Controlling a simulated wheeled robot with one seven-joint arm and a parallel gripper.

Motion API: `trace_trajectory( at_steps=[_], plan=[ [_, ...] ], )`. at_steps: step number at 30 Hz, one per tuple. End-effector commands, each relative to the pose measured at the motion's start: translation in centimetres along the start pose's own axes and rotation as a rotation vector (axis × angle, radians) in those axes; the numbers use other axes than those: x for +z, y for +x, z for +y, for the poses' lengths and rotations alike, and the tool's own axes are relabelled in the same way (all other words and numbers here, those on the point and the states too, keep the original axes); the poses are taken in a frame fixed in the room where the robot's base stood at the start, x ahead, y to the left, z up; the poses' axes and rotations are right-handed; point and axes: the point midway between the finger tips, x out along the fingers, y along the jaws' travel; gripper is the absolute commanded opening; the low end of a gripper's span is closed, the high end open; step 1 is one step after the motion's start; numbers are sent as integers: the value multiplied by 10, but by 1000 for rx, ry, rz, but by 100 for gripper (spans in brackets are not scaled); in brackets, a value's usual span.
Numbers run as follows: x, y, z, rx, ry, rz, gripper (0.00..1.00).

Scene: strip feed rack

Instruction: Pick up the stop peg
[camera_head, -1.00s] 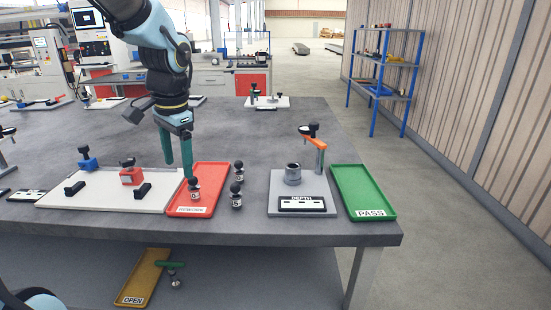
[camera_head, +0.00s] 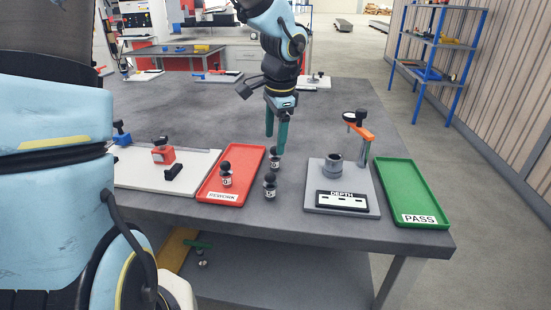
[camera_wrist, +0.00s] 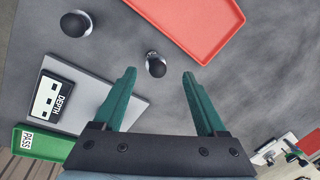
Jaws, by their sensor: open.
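Three small pegs with black ball tops and pale labelled bodies are in the head view. One (camera_head: 226,174) stands in the red rework tray, one (camera_head: 270,187) stands on the table near its front, and one (camera_head: 275,157) stands farther back. I cannot tell by a readable label which is the stop peg. My gripper (camera_head: 276,140) is open and empty, pointing down at the back peg. In the wrist view that ball-topped peg (camera_wrist: 155,64) shows just ahead of the gap between the green fingers (camera_wrist: 159,76), apart from both. Another ball top (camera_wrist: 76,24) is to its left.
The red rework tray (camera_head: 248,163) lies left of the loose pegs. A grey depth plate (camera_head: 366,196) with a ring and an orange-armed post stands right of them, then the green pass tray (camera_head: 400,175). A white fixture board (camera_head: 140,178) is at left.

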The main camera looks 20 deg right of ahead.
Motion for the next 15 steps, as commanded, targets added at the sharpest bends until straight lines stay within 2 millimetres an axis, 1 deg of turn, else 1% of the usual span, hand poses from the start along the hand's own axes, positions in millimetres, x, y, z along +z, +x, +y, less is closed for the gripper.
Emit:
trace_trajectory(
  at_steps=[4,7,10,15],
  plan=[
    [-2,23,7,7,2,-3,74],
    [-2,36,7,4,0,-2,74],
    [-2,44,7,2,-1,-2,74],
    [-2,46,6,0,-1,0,74]
  ],
)
